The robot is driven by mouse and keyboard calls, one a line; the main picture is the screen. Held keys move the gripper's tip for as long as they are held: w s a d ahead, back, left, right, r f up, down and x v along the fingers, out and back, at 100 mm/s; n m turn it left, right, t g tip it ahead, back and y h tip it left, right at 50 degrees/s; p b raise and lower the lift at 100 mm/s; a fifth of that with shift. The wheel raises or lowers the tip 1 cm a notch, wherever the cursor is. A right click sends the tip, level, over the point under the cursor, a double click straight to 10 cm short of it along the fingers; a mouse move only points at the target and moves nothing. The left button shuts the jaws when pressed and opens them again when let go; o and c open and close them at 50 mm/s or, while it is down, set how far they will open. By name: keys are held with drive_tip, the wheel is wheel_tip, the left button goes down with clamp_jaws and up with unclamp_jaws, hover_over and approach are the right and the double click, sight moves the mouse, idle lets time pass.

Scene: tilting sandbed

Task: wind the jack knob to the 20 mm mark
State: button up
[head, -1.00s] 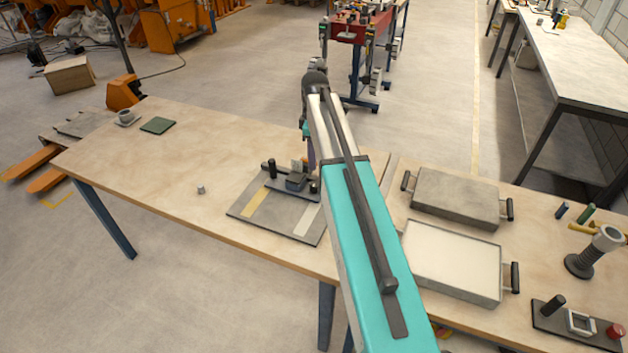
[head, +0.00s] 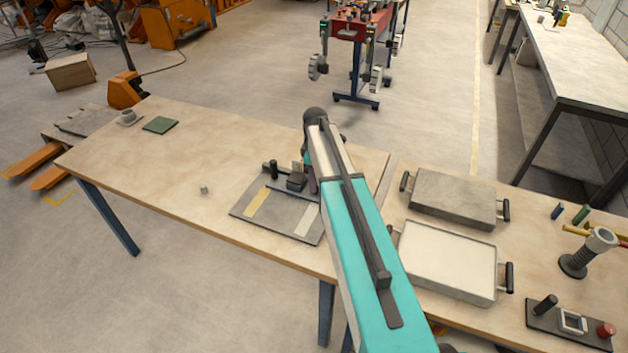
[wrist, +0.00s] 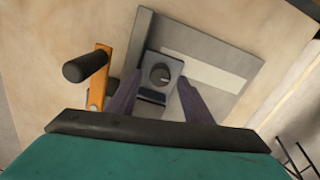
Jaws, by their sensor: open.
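A dark round knob (wrist: 161,75) with a light pointer line sits on a small grey block (wrist: 170,63) in the wrist view. I take it for the jack knob; no mark numbers are readable. The block stands on a flat grey plate (wrist: 205,62), and the plate also shows in the head view (head: 283,219) with a yellow and a pale strip. My gripper (wrist: 157,77) is open, one purple finger on each side of the knob. I cannot tell whether they touch it. In the head view my arm partly hides the gripper and the block.
A black-handled orange lever (wrist: 97,92) is close left of the gripper in the wrist view. In the head view, a pale-filled tray (head: 448,258) and a lidded-looking grey tray (head: 454,198) stand right of my arm. The table's left part is mostly clear.

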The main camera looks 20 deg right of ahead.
drive_tip(key=shift+f, duration=0.75)
drive_tip(key=c, duration=1.1)
drive_tip(key=shift+o, duration=0.2)
drive_tip(key=shift+a, duration=0.15)
drive_tip(key=shift+m, duration=0.3)
